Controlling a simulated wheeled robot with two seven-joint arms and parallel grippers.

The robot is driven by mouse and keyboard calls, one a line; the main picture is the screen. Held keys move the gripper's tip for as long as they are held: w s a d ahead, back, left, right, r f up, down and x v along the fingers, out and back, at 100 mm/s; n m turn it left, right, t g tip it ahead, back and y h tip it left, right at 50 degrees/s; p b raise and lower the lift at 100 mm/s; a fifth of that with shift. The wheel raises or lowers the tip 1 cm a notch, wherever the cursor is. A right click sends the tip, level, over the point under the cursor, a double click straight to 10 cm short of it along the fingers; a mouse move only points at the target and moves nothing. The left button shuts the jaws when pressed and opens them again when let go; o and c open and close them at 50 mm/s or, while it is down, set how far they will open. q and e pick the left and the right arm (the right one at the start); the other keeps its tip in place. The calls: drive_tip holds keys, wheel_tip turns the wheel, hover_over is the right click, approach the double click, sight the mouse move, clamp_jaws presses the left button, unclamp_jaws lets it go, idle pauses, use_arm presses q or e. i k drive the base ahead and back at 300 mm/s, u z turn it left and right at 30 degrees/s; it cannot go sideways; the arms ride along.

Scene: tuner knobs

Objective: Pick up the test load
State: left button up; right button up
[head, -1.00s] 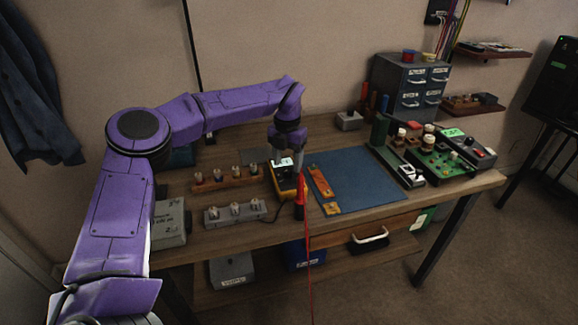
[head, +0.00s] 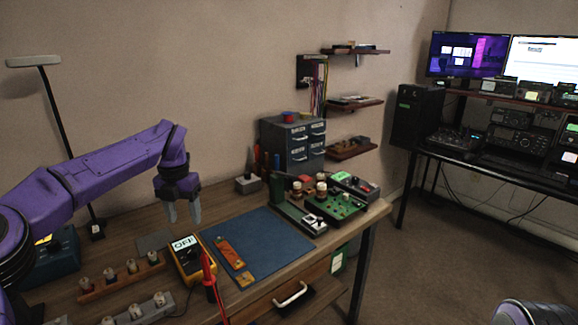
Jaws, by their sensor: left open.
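No object carries a readable label naming it the test load, so I cannot tell for sure which one it is. A small grey box with an upright grey cone (head: 248,182) stands at the back of the bench, left of the drawer cabinet. My left gripper (head: 183,212) is open and empty. It points down above the back of the bench, left of the grey box and apart from it. It appears behind the yellow meter reading OFF (head: 188,262). My right gripper is out of view; only a purple part of my right arm shows at the lower right.
A blue mat (head: 270,240) with orange strips lies mid-bench. The red probe (head: 208,275) stands at the front. A green circuit board (head: 335,206) and small devices crowd the right end. The grey drawer cabinet (head: 292,145) stands behind. Rows of knobs (head: 125,275) are at left.

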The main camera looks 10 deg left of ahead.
sight(161, 302)
drive_tip(key=k, duration=1)
